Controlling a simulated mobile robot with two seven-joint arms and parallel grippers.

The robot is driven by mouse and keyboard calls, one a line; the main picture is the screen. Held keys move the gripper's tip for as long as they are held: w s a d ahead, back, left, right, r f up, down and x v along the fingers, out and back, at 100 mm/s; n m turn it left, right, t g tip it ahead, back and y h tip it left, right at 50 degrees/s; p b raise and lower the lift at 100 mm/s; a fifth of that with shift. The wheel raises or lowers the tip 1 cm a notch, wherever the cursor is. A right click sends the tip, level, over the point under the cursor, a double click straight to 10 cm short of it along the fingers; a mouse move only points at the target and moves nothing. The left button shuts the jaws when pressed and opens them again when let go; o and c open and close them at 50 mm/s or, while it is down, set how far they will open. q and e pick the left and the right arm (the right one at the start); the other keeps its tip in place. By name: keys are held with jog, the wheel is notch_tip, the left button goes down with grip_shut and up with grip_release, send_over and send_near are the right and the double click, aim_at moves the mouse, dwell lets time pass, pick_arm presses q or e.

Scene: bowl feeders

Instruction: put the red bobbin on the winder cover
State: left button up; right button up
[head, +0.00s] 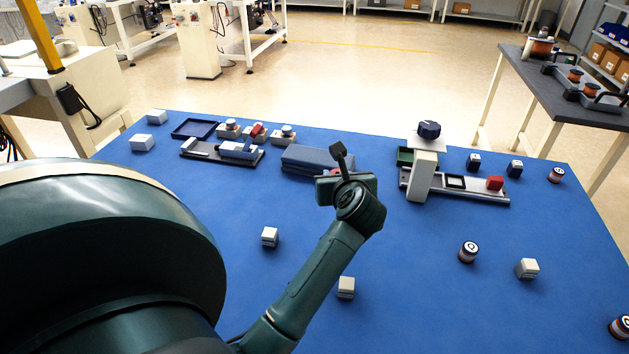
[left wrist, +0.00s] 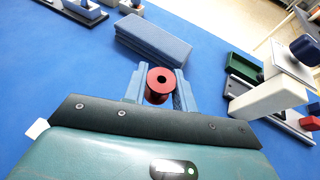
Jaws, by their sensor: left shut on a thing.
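In the head view only a red sliver of the bobbin (head: 334,172) shows past my left gripper (head: 333,175). A long blue-grey box (head: 305,158), which looks like the winder cover, lies just beyond the gripper. It also shows in the left wrist view (left wrist: 152,40), ahead of the bobbin and apart from it. My right gripper is not in view.
A grey fixture (head: 470,194) with a white post, dark knob and red block stands to the right. A grey tray (head: 190,152) with blocks lies to the left. Small white blocks (head: 270,237) and bobbins (head: 468,252) are scattered on the blue table (head: 400,290), with clear room between.

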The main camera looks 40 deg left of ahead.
aim_at(335, 210)
pick_arm(q)
notch_tip(335, 210, down, 10)
jog(key=shift+a+f+b, duration=0.1)
jog(key=shift+b, duration=0.4)
jog(key=shift+f, duration=0.15)
jog(key=o, duration=1)
jog(key=shift+o, duration=0.2)
